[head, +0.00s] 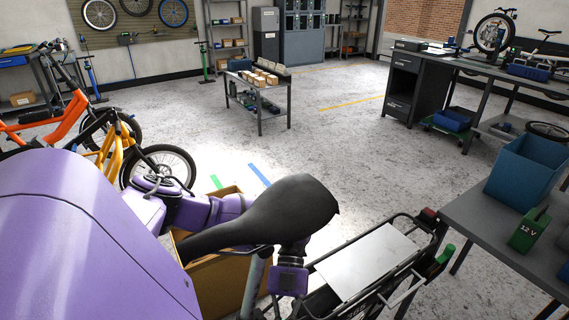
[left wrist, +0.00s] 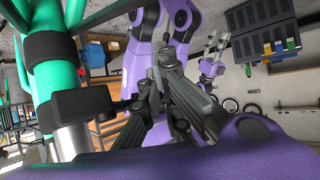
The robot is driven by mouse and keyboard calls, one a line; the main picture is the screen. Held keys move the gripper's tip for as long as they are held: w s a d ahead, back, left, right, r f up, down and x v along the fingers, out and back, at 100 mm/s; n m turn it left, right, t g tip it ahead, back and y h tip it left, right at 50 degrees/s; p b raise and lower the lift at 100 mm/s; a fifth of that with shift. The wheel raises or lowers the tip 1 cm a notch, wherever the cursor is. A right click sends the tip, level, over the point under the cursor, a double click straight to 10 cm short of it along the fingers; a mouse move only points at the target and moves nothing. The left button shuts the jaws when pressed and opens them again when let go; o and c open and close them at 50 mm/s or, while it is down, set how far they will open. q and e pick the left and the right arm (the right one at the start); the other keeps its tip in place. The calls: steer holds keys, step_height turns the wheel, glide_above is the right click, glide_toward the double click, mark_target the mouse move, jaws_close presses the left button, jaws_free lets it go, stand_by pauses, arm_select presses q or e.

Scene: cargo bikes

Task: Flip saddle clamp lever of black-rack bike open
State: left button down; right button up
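The black saddle (head: 265,220) of the nearest bike fills the lower middle of the head view, with its black rack (head: 335,295) to the right. In the left wrist view, a green frame tube (left wrist: 55,75) and silver post (left wrist: 73,135) stand at the left. A black clamp part (left wrist: 85,105) sits around them and sticks out to the right; its lever is not clearly distinguishable. My left gripper's dark fingers (left wrist: 178,100) are right of the clamp, close together; contact is unclear. The saddle hides them in the head view. My right gripper (left wrist: 217,43) appears open and empty, farther back.
Orange (head: 45,120) and yellow (head: 105,145) bikes stand at the left. A grey table (head: 500,225) with a blue bin (head: 527,168) and green 12 V box (head: 530,230) is close at the right.

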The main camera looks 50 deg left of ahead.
arm_select(q)
steer(key=shift+s+a+r, duration=0.1)
steer(key=shift+s+a, duration=0.1)
steer(key=shift+a, duration=0.35)
steer(key=v, duration=1.2)
